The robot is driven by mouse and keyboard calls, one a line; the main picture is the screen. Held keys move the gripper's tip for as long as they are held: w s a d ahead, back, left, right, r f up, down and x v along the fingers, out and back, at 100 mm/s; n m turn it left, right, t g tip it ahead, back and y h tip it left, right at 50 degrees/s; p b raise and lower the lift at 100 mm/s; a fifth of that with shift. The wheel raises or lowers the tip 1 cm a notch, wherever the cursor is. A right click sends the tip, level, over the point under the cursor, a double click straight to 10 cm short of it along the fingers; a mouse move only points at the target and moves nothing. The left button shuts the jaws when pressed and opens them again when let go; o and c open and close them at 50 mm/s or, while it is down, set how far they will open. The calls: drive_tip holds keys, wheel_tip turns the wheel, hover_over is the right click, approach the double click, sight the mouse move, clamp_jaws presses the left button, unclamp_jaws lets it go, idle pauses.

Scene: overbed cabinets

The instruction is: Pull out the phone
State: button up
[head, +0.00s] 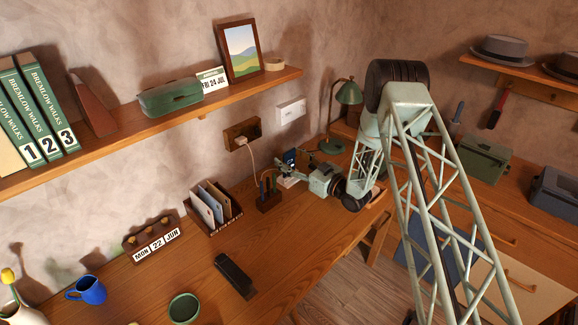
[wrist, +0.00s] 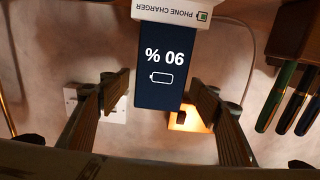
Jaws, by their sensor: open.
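The phone (wrist: 160,70) stands in a white phone charger (wrist: 165,14), its dark blue screen showing 90 % and a battery sign. The wrist view shows it upside down. In the head view the phone (head: 290,156) is small, on the desk near the wall, in the charger (head: 287,181). My gripper (wrist: 160,90) is open, with one finger on each side of the phone. I cannot tell whether either finger touches it. In the head view my gripper (head: 304,173) reaches in from the right and partly hides the charger.
A wooden pen holder (head: 268,201) with several pens stands close beside the charger. A cable hangs from the wooden wall socket (head: 241,133). A green lamp (head: 331,146) stands behind. A letter rack (head: 214,213) is farther left. The shelf (head: 220,100) runs above.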

sight(290, 152)
drive_tip(key=c, duration=1.1)
drive_tip(key=shift+r, duration=0.15)
drive_tip(key=shift+r, duration=1.35)
drive_tip(key=s+d, duration=0.2)
drive_tip(key=s, duration=0.3)
drive_tip(key=s+d+r+p, duration=0.1)
drive_tip(key=s+d, duration=0.1)
drive_tip(key=s, duration=0.3)
drive_tip(key=s+d+r, duration=0.1)
drive_tip(key=s+d, duration=0.1)
drive_tip(key=s, duration=0.2)
drive_tip(key=shift+s, duration=0.4)
